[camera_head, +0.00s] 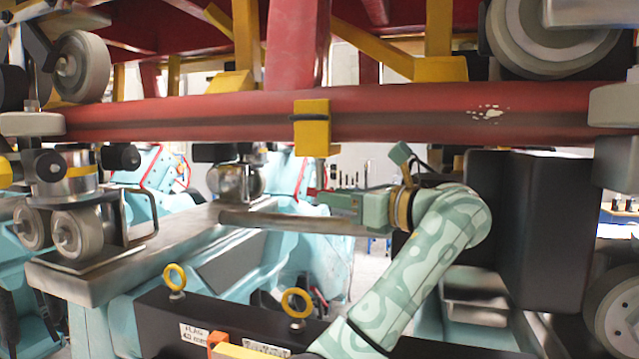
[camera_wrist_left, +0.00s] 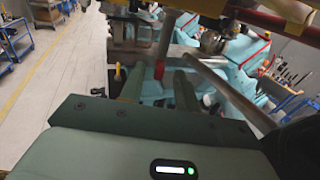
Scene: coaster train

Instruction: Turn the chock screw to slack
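The chock screw appears to be the thin grey rod (camera_head: 320,172) hanging under a yellow block (camera_head: 312,128) on the red tube. A small red piece is at its lower end; in the left wrist view this red piece (camera_wrist_left: 159,70) sits below the rod (camera_wrist_left: 165,38). My left gripper (camera_head: 320,198) points left at the rod's lower end. In the wrist view its two fingers (camera_wrist_left: 159,80) stand apart, with the red piece between or just beyond their tips and gaps on both sides. I cannot tell whether they touch it. My right gripper is not in view.
The red tube (camera_head: 420,114) crosses just above my left gripper. A grey metal beam (camera_head: 290,222) runs close below it. Grey wheels (camera_head: 78,228) stand at left. A black box with yellow rings (camera_head: 298,302) is in front. A dark block (camera_head: 530,230) stands right of my arm.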

